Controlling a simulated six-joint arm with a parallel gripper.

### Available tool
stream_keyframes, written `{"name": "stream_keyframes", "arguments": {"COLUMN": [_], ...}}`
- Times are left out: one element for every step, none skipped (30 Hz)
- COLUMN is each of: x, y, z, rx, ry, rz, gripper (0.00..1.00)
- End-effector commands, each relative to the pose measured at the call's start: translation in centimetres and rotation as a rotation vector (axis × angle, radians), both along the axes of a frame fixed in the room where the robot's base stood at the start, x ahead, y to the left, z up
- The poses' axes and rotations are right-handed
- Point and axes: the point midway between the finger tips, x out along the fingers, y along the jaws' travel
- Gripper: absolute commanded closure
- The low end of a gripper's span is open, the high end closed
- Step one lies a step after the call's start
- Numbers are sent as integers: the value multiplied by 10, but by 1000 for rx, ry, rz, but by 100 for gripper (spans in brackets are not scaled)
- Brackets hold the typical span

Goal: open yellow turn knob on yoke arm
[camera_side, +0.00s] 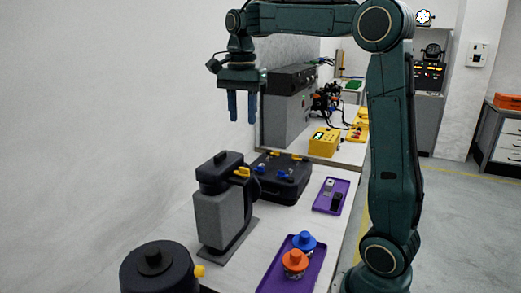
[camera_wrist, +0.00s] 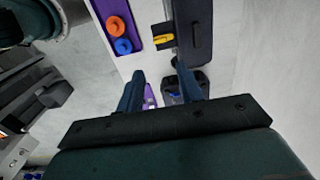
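The yellow turn knob (camera_side: 242,172) sits on the upper right side of a dark grey par can (camera_side: 220,218), which stands upright on the white table. In the wrist view the yellow knob (camera_wrist: 163,41) shows near the top middle, beside the black can body (camera_wrist: 194,25). My gripper (camera_side: 242,107) hangs above and behind the can, pointing down, with its two blue fingers apart. Nothing is between the fingers. In the wrist view my gripper (camera_wrist: 164,82) also shows spread fingers, and the knob lies beyond their tips. The yoke arm is hard to tell apart from the dark body.
A black case (camera_side: 283,183) with blue and yellow knobs lies behind the can. A purple tray (camera_side: 270,278) holds an orange and a blue knob; another purple tray (camera_side: 322,206) holds small parts. A round black fixture (camera_side: 150,268) stands in front. The air around my gripper is free.

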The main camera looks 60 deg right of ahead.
Motion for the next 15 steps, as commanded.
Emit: {"name": "stream_keyframes", "arguments": {"x": [0, 0, 0, 0, 0, 0, 0, 0, 0, 0, 0, 0, 0, -1, -1], "y": [0, 0, 0, 0, 0, 0, 0, 0, 0, 0, 0, 0, 0, 0, 0], "z": [0, 0, 0, -1, -1, -2, -4, -5, -7, -9, -11, -15, -17, -20, -25], "rx": [0, 0, 0, 0, 0, 0, 0, 0, 0, 0, 0, 0, 0, 0, 0], "ry": [0, 0, 0, -1, -1, -1, -1, -1, 0, 1, 1, 0, 1, 2, 0], "rz": [0, 0, 1, 1, 1, 2, 2, 2, 2, 3, 3, 3, 3, 3, 3], "gripper": [64, 64, 64, 64, 64, 64, 64, 64, 64, 64, 64, 64, 64, 64, 64]}}
